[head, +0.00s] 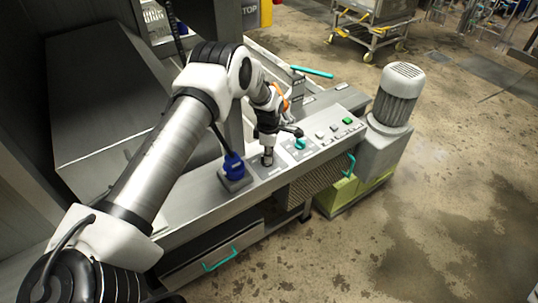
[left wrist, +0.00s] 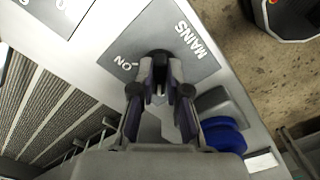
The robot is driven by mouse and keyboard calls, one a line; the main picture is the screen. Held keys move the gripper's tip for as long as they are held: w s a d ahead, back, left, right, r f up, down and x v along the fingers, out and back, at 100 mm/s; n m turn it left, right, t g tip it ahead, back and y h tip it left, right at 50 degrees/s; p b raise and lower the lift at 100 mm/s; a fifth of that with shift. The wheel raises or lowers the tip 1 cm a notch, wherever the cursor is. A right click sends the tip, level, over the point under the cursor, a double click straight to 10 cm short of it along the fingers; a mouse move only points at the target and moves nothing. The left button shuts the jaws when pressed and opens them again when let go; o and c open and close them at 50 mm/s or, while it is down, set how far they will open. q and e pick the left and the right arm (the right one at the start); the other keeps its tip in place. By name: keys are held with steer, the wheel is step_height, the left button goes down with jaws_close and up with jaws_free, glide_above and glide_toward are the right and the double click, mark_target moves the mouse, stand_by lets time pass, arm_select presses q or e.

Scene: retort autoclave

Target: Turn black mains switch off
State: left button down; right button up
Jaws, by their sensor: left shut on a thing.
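The black mains switch (left wrist: 159,55) sits on a grey plate (left wrist: 187,45) lettered MAINS, with an ON mark beside it, in the left wrist view. My left gripper (left wrist: 160,88) is shut on the switch, one finger on each side. The fingers hide much of the switch, and I cannot tell which way it points. In the head view my left gripper (head: 267,157) reaches down to the control panel top, just right of the blue plug. The switch itself is mostly hidden there. My right gripper is not in view.
The blue plug (head: 233,166) stands close beside the gripper; it also shows in the left wrist view (left wrist: 222,135). A teal knob (head: 300,143) and a green button (head: 347,121) lie farther right on the panel. A grey motor (head: 398,92) stands at the panel's right end.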

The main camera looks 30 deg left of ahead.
arm_select(q)
steer(key=c, duration=1.2)
jaws_free()
steer(key=shift+o, duration=0.2)
step_height(320, 180, up, 12)
